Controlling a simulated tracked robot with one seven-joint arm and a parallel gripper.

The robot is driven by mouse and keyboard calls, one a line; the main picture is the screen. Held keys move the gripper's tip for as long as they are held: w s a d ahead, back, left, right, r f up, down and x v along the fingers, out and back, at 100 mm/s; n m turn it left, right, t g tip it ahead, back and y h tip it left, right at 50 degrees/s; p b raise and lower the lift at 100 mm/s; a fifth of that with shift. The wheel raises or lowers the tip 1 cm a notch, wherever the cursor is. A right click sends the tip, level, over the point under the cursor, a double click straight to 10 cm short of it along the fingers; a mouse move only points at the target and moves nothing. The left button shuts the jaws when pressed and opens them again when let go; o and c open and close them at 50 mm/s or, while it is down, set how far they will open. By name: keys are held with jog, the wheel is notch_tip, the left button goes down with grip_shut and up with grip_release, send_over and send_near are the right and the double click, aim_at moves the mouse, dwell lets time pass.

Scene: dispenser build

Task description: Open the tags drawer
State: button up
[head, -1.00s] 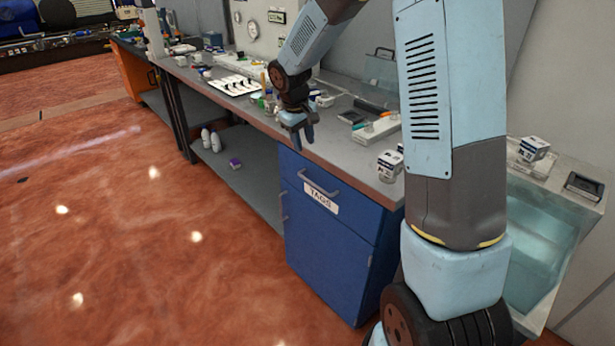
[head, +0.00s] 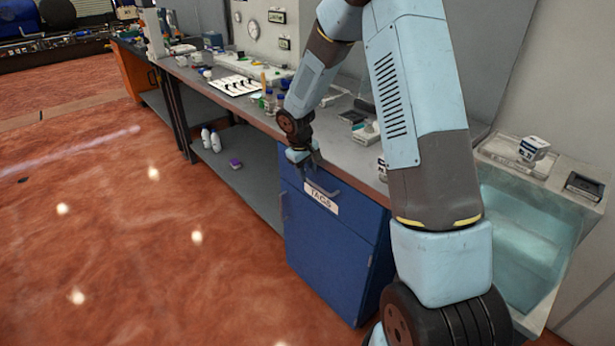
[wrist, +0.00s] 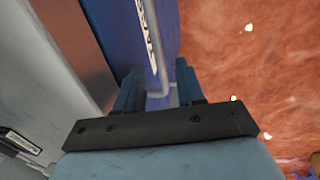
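The blue tags drawer (head: 350,212) is the top front of a blue cabinet under the workbench and looks shut. Its white TAGS label (head: 321,199) faces out, below a grey bar handle (head: 329,192). My gripper (head: 314,168) is at the left end of this handle, in front of the drawer's top edge. In the wrist view, my gripper (wrist: 158,82) has its two fingers apart, with the bent end of the handle (wrist: 151,50) between them. I cannot tell whether either finger touches the bar.
The grey bench top (head: 350,160) above the drawer holds bottles, boxes and small devices. A lower door with its own handle is under the drawer. White bottles (head: 210,139) and a purple item (head: 235,163) sit on the low shelf. The red floor in front is clear.

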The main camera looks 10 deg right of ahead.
jog(key=shift+x, duration=1.1)
jog(key=shift+c, duration=0.2)
grip_shut()
